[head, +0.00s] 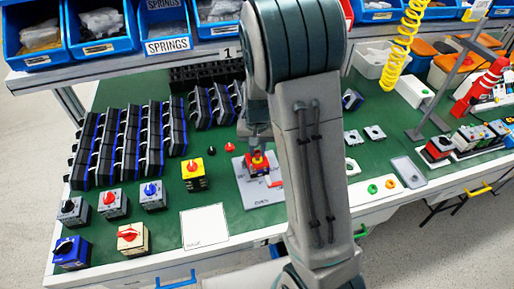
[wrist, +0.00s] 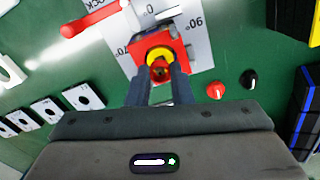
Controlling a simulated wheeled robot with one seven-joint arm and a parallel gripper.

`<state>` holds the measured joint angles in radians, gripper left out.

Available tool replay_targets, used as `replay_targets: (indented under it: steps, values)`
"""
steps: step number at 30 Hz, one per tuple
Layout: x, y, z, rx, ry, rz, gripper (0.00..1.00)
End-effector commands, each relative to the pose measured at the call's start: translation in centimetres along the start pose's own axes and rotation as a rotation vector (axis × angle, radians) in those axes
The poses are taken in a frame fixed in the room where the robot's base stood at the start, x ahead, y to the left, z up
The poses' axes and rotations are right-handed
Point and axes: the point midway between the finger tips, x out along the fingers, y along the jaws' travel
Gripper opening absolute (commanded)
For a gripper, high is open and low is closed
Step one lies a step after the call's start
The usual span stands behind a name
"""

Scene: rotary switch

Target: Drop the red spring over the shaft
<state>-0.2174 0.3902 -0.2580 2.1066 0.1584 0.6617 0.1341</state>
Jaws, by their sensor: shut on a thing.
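My gripper (wrist: 162,82) points down over a red switch body with a yellow ring (wrist: 158,54) on a grey marked plate (wrist: 200,45). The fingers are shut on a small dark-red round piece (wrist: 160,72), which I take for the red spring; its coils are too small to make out. It overlaps the yellow ring in the wrist view, and I cannot tell whether it touches it. The shaft is hidden. In the head view, my gripper (head: 257,146) is right above the red and yellow switch body (head: 258,164).
A red knob (wrist: 215,90) and a black knob (wrist: 248,78) stand on the green table beside the plate. A red handle (wrist: 95,18) lies near it. A yellow switch (head: 194,174) and black racks (head: 140,140) are to the left in the head view.

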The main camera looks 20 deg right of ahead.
Motion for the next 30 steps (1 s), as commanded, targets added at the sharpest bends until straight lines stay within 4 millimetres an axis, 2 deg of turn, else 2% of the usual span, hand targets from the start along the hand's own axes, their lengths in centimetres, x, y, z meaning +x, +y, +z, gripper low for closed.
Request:
replay_targets:
  steps: [1, 2, 3, 4, 13, 17, 30]
  values:
    - [0.2, 0.0, 0.0, 0.000, 0.000, 0.000, 0.00]
    - [0.1, 0.0, 0.0, 0.000, 0.000, 0.000, 0.28]
    - [0.1, 0.0, 0.0, 0.000, 0.000, 0.000, 0.39]
    - [0.1, 0.0, 0.0, 0.000, 0.000, 0.000, 0.45]
    - [-0.1, 0.0, 0.0, 0.000, 0.000, 0.000, 0.45]
    - [-1.2, -0.1, -0.1, -0.001, 0.003, -0.002, 0.45]
    - [-10.6, 0.0, -0.1, -0.001, 0.004, -0.002, 0.45]
